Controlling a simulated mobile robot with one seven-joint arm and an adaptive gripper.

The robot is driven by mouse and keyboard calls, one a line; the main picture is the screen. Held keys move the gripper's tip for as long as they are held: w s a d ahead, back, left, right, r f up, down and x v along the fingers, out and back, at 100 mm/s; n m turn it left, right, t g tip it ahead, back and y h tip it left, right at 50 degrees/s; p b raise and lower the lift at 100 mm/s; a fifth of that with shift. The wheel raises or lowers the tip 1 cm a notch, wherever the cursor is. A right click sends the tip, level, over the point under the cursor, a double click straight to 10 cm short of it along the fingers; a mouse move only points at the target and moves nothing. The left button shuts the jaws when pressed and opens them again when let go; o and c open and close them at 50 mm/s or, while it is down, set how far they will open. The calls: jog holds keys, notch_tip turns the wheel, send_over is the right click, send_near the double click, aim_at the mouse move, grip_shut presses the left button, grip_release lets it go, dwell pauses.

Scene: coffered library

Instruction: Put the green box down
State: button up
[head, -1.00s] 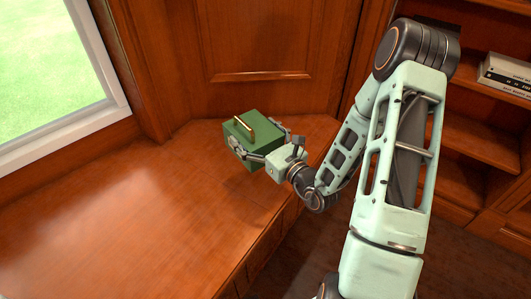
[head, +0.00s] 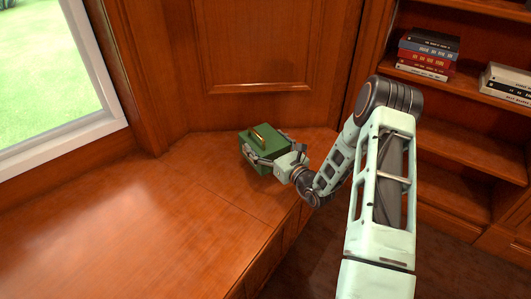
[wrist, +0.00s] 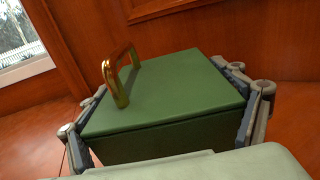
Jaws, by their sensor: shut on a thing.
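The green box (head: 262,139) has a brass handle on its lid. It is at or just above the far end of the wooden window seat (head: 140,215), near the panelled wall; I cannot tell whether its base touches the wood. My gripper (head: 268,153) is shut on the box, with a finger on each side. In the wrist view the box (wrist: 170,95) fills the middle, its lid closed and the handle (wrist: 118,78) at the left. The gripper fingers also show there at both sides of the box (wrist: 165,112). The underside of the box is hidden.
The window seat is bare to the left and front of the box. A window (head: 50,70) is at the left and a wood panel wall (head: 255,50) behind. Shelves with stacked books (head: 427,55) stand at the right.

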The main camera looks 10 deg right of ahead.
aim_at(262, 170)
jog(key=shift+w+d+f, duration=0.1)
jog(key=shift+w+f, duration=0.1)
jog(key=shift+f, duration=0.05)
jog(key=shift+w+d+f+b, duration=0.15)
jog(key=shift+f+b, duration=0.55)
jog(key=shift+f, duration=1)
jog(key=shift+f, duration=0.1)
jog(key=o, duration=1.2)
jog(key=shift+f, duration=0.1)
jog(key=shift+r, duration=0.25)
jog(key=p+v, duration=0.2)
jog(key=v, duration=1)
jog(key=shift+f+p, duration=0.1)
jog(key=shift+p, duration=0.2)
